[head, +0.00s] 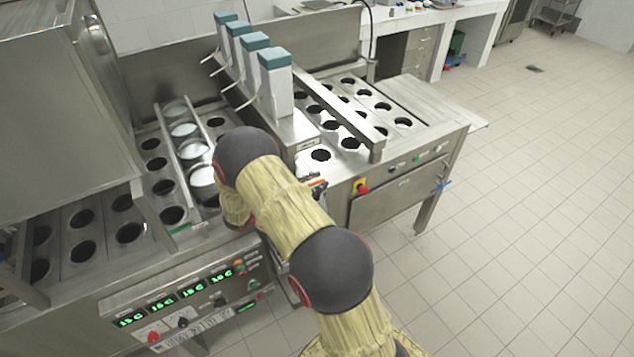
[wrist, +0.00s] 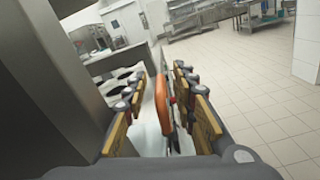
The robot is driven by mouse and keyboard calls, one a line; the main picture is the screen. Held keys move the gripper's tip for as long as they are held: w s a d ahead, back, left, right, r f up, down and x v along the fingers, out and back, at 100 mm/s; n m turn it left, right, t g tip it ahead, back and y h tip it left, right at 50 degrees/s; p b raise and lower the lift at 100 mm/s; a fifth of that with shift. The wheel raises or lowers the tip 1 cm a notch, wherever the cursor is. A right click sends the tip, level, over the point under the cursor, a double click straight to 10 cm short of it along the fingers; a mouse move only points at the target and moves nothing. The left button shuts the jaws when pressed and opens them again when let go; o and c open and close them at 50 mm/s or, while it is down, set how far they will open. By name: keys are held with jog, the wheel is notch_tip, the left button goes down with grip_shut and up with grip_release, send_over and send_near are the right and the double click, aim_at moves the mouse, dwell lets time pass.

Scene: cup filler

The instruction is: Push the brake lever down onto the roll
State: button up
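An orange handle (wrist: 161,98), which looks like the brake lever, stands upright between the two fingers of my gripper (wrist: 160,84) in the wrist view. The fingers are spread apart, with a gap visible on the left of the handle; the right finger is close to it, and contact cannot be told. White material (wrist: 148,138) shows beneath the handle; I cannot tell whether it is the roll. In the head view my arm covers most of the gripper and the lever, and I cannot make out the roll.
The steel filling machine (head: 405,190) has rows of round cup holes and several white dispensers with teal tops (head: 275,85). A panel with green digits (head: 190,290) is at the lower left. A dark steel housing (wrist: 50,100) stands close on the gripper's left. Tiled floor (head: 530,220) is clear at right.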

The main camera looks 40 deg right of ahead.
jog(key=shift+s+d, duration=0.1)
jog(key=shift+d, duration=0.2)
jog(key=shift+c, duration=0.4)
grip_shut()
dwell(0.4)
